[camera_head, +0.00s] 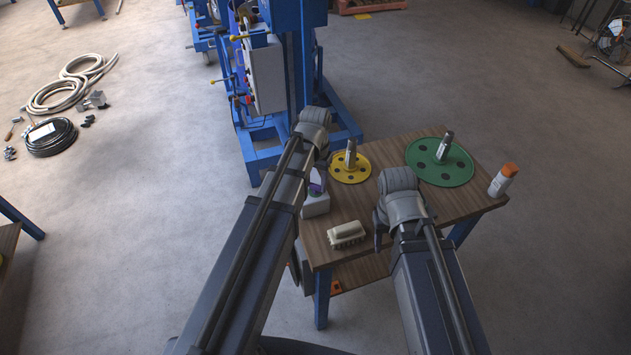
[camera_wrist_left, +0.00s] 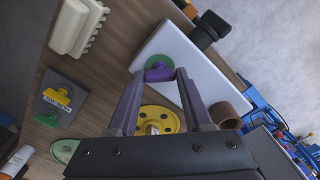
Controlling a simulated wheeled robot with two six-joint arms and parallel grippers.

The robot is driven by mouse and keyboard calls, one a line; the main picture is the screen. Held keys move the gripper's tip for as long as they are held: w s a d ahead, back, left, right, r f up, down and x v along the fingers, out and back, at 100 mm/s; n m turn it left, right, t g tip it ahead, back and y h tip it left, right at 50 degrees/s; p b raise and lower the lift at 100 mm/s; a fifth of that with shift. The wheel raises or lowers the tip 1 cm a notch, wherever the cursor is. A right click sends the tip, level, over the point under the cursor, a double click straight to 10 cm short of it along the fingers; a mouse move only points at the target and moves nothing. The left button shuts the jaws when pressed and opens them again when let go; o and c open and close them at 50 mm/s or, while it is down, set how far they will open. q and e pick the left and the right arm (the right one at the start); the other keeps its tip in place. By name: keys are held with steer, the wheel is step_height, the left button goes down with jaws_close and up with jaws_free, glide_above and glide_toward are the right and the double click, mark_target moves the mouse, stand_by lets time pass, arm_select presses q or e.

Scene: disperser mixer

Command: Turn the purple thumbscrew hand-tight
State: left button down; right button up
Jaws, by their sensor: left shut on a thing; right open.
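In the left wrist view the purple thumbscrew (camera_wrist_left: 158,73) sits on a green round part (camera_wrist_left: 166,62) at the white housing (camera_wrist_left: 178,50). My left gripper (camera_wrist_left: 157,76) is shut on the thumbscrew, with one finger on each side of it. In the head view my left arm covers most of this spot.
A blue machine frame (camera_head: 258,157) stands behind. A black knob (camera_wrist_left: 208,29) sticks up near the housing's edge.

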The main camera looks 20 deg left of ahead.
mark_target(316, 185)
arm_select(q)
steer(key=shift+c, duration=1.6)
jaws_free()
steer(key=shift+r, duration=0.1)
step_height(316, 185, up, 8)
steer(key=p, duration=0.8)
steer(key=shift+f, duration=0.2)
